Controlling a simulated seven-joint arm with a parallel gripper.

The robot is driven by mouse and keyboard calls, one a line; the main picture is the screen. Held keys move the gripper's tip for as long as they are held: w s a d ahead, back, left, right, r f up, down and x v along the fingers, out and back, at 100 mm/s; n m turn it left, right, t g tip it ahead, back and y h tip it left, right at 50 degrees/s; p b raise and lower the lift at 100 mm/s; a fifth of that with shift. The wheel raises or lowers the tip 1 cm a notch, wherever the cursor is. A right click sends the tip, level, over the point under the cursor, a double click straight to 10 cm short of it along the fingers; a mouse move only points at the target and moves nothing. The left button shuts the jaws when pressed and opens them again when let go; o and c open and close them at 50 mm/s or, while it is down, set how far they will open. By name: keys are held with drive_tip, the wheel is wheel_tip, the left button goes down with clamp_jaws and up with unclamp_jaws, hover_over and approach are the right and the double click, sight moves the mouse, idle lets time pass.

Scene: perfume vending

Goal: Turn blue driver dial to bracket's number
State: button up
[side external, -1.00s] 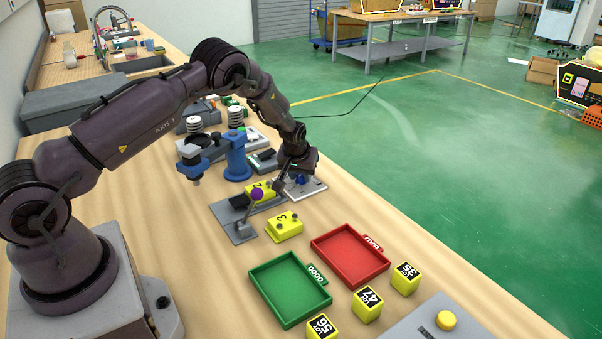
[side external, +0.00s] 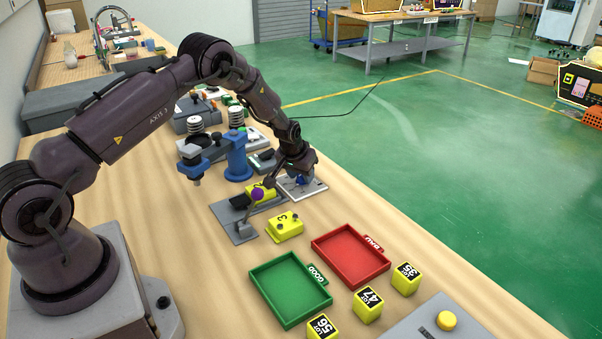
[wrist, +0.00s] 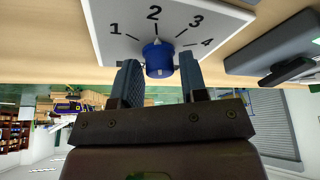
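The blue dial (wrist: 158,60) stands on a white plate (wrist: 105,28) marked 1 to 4 in the wrist view. Its top points roughly toward the 2. My gripper (wrist: 159,72) is open, with one finger on each side of the dial. Small gaps seem to show, but contact is hard to judge. In the side view the dial (side external: 301,182) is partly hidden under my gripper (side external: 296,178). A yellow bracket (side external: 262,189) sits in a grey fixture with a purple-knobbed lever; its number looks like 2, partly covered. Another yellow bracket (side external: 284,227) marked 3 lies in front.
A green GOOD tray (side external: 255,270) and a red BAD tray (side external: 318,243) lie nearer the camera. Several yellow numbered blocks (side external: 368,305) stand beside them. A blue press (side external: 237,158) stands behind the fixture. A grey box (wrist: 280,45) is right of the plate in the wrist view.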

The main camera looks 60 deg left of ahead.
drive_tip(key=shift+o, duration=0.9)
drive_tip(key=v, duration=1.3)
drive_tip(key=shift+d, duration=0.1)
drive_tip(key=s+d+r+m, duration=0.1)
drive_tip(key=s+d+r, duration=0.5)
drive_tip(key=s, duration=0.3)
drive_tip(key=s+d+r+m+t+h, duration=0.1)
drive_tip(key=s+d+r+m, duration=0.1)
drive_tip(key=s+d+r, duration=0.4)
drive_tip(key=s+d+r+m+h, duration=0.1)
drive_tip(key=s+d+r+m, duration=0.1)
drive_tip(key=s+d+r, duration=0.4)
drive_tip(key=s+r, duration=0.3)
drive_tip(key=s, duration=0.4)
drive_tip(key=shift+d+r+t, duration=0.3)
drive_tip(key=shift+r, duration=0.05)
